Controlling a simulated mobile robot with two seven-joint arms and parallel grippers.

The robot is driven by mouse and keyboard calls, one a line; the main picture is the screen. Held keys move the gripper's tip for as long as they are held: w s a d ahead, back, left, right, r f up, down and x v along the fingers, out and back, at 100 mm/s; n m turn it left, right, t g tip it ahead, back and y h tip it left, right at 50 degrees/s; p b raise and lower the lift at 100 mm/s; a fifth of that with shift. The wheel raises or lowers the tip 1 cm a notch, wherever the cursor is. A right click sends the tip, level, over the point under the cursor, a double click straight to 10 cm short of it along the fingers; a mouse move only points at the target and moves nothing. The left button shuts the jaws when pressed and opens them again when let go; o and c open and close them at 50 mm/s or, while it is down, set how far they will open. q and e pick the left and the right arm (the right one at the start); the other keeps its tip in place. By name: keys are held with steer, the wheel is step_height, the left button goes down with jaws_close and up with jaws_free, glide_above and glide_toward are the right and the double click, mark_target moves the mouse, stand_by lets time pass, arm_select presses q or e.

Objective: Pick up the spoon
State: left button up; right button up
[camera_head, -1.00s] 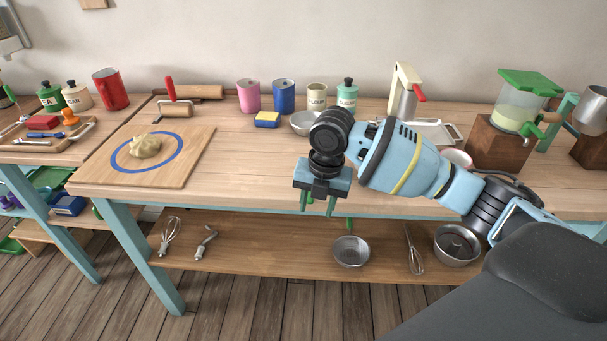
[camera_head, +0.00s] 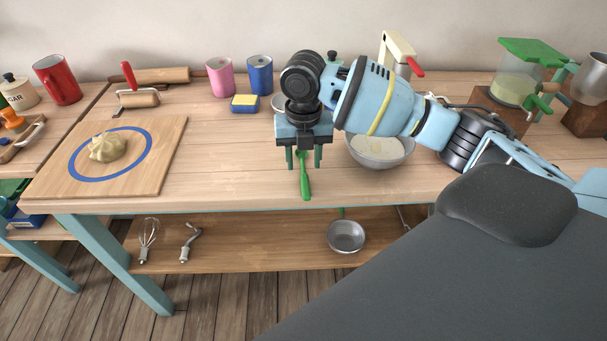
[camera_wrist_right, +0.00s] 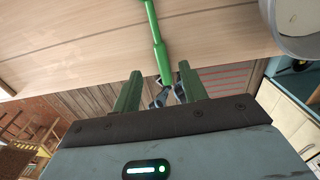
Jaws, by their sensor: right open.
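The spoon (camera_head: 305,182) shows as a green handle pointing toward the front edge of the table (camera_head: 230,180). Its head is hidden behind my right gripper in the head view. My right gripper (camera_head: 304,158) is open over the table, its two green fingers pointing down on either side of the handle in the picture. In the right wrist view the green spoon handle (camera_wrist_right: 158,45) runs down from the top toward the gap between the open fingers of my right gripper (camera_wrist_right: 158,90). I cannot tell whether they touch it. My left gripper is not in view.
A metal bowl with pale contents (camera_head: 380,150) stands right of the gripper, partly behind my arm. A cutting board with dough (camera_head: 108,147) lies at left. The table between board and gripper is clear.

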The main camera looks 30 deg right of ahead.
mark_target(305, 179)
steer(key=shift+s+d+f, duration=0.1)
steer(key=shift+f, duration=2.5)
steer(key=shift+c, duration=0.3)
jaws_close()
